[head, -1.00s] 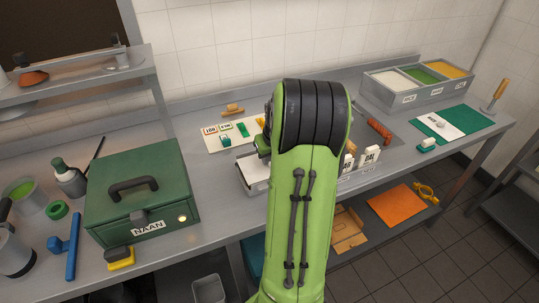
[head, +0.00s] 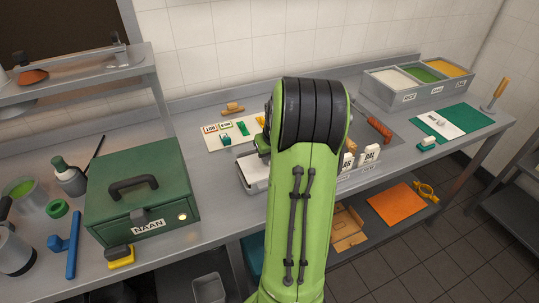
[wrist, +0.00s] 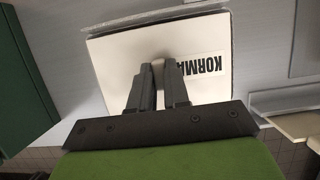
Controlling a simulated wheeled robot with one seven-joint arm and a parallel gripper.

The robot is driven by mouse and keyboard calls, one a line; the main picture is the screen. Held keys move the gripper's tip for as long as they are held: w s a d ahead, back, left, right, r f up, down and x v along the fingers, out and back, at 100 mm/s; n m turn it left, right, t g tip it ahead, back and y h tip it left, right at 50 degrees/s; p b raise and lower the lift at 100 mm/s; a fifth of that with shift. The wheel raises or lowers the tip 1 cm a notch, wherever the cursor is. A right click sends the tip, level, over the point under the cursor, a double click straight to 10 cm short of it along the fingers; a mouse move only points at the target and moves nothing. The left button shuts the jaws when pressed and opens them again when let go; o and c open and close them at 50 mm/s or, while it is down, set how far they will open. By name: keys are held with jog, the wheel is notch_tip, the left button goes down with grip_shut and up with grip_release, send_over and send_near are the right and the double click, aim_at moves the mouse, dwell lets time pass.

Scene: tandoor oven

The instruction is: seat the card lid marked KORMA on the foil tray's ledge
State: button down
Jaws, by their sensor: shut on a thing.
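The white card lid marked KORMA (wrist: 115,63) fills the middle of the wrist view, its printed label (wrist: 208,66) at the right side. My gripper (wrist: 159,75) is shut on the lid, with both fingers meeting near its middle. A grey metal rim, likely the foil tray's (wrist: 150,18), shows along the lid's far edge. In the head view a white panel, likely the lid (head: 257,170), lies at a grey metal rim (head: 249,187) left of my arm. My arm hides the gripper and most of the tray there. I cannot tell whether the lid touches the ledge.
A green NAAN box (head: 140,190) stands to the left. White upright cards (head: 370,155) stand just right of my arm. A pale board with small coloured pieces (head: 213,143) lies behind. A bin with several compartments (head: 415,90) and a green mat (head: 470,118) are at the right.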

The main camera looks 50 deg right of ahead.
jog(key=shift+f+b, duration=0.6)
jog(key=shift+f, duration=0.3)
jog(key=c, duration=1)
grip_release()
jog(key=shift+r, duration=0.15)
jog(key=p+v, duration=0.6)
jog(key=v, duration=0.2)
